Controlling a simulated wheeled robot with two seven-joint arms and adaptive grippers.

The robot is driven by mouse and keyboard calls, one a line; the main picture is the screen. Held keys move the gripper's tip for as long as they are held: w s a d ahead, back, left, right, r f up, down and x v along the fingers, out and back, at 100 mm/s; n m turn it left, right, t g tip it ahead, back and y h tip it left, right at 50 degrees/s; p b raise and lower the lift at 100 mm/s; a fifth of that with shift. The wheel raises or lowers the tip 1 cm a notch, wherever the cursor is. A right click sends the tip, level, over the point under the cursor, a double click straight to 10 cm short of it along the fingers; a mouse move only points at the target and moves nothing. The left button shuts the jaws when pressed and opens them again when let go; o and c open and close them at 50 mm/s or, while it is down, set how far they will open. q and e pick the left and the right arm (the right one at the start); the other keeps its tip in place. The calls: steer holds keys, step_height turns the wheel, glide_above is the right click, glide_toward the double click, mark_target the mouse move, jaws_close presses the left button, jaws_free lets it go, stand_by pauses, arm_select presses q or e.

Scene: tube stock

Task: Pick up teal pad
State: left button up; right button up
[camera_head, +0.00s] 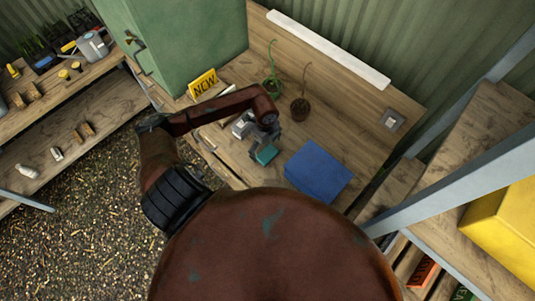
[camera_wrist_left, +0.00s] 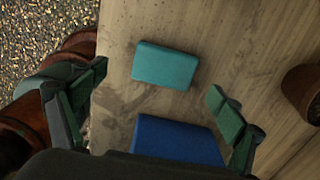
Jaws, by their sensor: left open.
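The teal pad (camera_wrist_left: 165,64) is a small flat block lying on the wooden bench; in the head view the pad (camera_head: 265,154) shows just below my left gripper. My left gripper (camera_head: 261,140) is open and empty above the bench. In the left wrist view, the green-padded fingers of the gripper (camera_wrist_left: 156,82) stand wide apart, one on each side, with the teal pad beyond and between them. I cannot tell the exact height above it. My right gripper is not in view.
A larger blue block (camera_head: 318,172) lies close to the teal pad. Two potted plants, one green (camera_head: 272,84) and one brown (camera_head: 300,104), stand behind. A yellow sign (camera_head: 203,84) and a green cabinet (camera_head: 190,45) are at the back left. A grey post crosses the right.

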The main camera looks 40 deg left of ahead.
mark_target(267, 154)
arm_select(q)
steer(key=f, duration=0.1)
steer(key=f+p, duration=0.1)
steer(key=f, duration=0.2)
steer(key=shift+w+d+f, duration=0.2)
steer(key=shift+w+d, duration=0.1)
steer(key=shift+w, duration=0.05)
steer(key=shift+f, duration=0.45)
steer(key=c, duration=1.2)
